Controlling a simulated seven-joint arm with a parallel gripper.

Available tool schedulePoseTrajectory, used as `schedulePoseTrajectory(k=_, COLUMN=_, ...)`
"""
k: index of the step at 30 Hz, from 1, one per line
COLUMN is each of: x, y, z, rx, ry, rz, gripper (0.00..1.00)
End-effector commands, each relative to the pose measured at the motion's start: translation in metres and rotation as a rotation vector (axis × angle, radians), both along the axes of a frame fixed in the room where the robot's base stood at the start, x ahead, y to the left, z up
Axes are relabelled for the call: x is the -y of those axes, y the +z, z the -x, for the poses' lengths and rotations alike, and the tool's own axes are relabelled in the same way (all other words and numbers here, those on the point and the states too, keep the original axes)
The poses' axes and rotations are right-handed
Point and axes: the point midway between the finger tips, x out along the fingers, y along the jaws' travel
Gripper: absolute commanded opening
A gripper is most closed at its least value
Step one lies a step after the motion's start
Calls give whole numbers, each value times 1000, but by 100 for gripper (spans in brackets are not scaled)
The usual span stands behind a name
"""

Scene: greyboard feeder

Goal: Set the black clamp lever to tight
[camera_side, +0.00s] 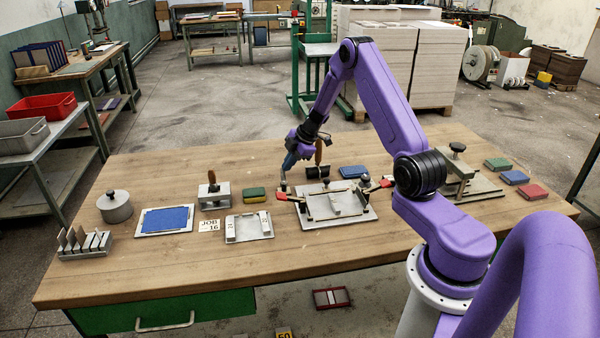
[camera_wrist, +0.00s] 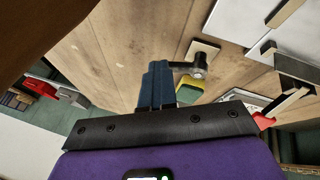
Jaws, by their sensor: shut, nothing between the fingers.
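My gripper (camera_side: 288,166) is low over the table, at the back left corner of a metal fixture plate (camera_side: 361,211). Its blue fingers (camera_wrist: 156,85) are closed together and empty in the wrist view. The black clamp lever (camera_wrist: 181,65) runs from beside the fingertips to a round silver pivot (camera_wrist: 200,72) on a pale block (camera_wrist: 206,55). The fingers are right at the lever's free end; I cannot tell whether they touch it. In the side view the lever is too small and too hidden by my gripper to read its angle.
A black brush (camera_side: 318,172) and blue block (camera_side: 353,172) stand close behind. A yellow-green sponge (camera_side: 255,195) and wooden-handled block (camera_side: 213,193) lie left. The table's front strip is clear.

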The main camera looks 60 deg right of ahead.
Motion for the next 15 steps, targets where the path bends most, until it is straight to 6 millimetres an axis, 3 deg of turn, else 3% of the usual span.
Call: schedulePoseTrajectory(k=15, x=0, y=0, z=-2, rx=0, ry=-2, rz=1, gripper=0)
